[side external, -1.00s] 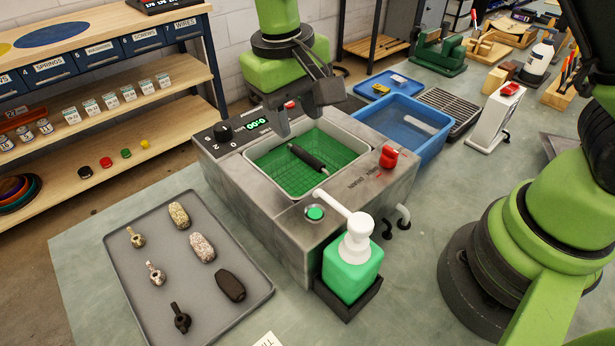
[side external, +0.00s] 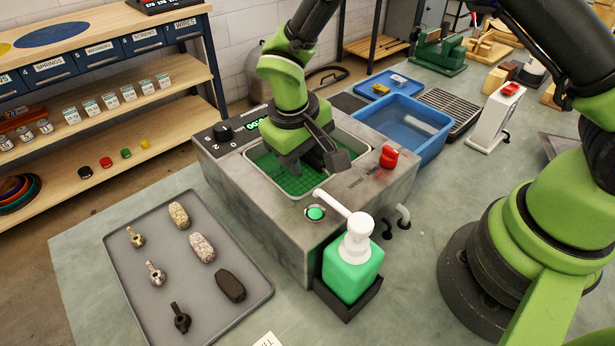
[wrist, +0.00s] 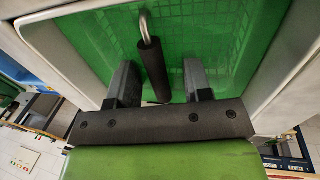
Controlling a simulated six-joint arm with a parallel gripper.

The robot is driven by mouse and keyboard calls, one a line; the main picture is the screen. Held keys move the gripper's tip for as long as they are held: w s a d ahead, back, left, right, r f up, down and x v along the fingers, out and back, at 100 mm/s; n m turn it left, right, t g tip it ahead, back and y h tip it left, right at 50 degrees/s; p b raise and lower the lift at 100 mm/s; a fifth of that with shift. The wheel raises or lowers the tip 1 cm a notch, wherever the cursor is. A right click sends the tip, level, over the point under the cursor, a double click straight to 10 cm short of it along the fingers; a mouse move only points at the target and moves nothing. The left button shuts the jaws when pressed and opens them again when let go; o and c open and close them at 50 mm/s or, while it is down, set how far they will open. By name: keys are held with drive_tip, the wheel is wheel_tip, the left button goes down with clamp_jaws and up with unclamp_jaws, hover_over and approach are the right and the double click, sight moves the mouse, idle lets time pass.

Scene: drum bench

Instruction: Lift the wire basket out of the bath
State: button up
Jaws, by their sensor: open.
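The wire basket (side external: 270,166) sits in the bath (side external: 229,182), the grey metal tank with the display, and looks green inside. In the wrist view the basket's green mesh (wrist: 95,45) fills the tank. Its handle has a black grip (wrist: 153,68) and a bent metal rod. My gripper (side external: 309,162) is down at the tank opening and hides the handle in the side view. In the wrist view my gripper (wrist: 160,82) is open, with one finger on each side of the black grip. A gap shows between grip and fingers on both sides.
A green soap pump bottle (side external: 350,270) stands at the tank's front right corner, its white spout over the edge. A red knob (side external: 389,156) is on the tank's right. A blue tub (side external: 405,118) lies behind; a grey tray (side external: 150,235) of parts lies in front left.

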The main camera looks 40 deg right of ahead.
drive_tip(key=shift+c, duration=0.3)
clamp_jaws()
drive_tip(key=shift+r, duration=0.15)
wheel_tip(320, 180, up, 10)
drive_tip(key=shift+f, duration=0.1)
idle(0.5)
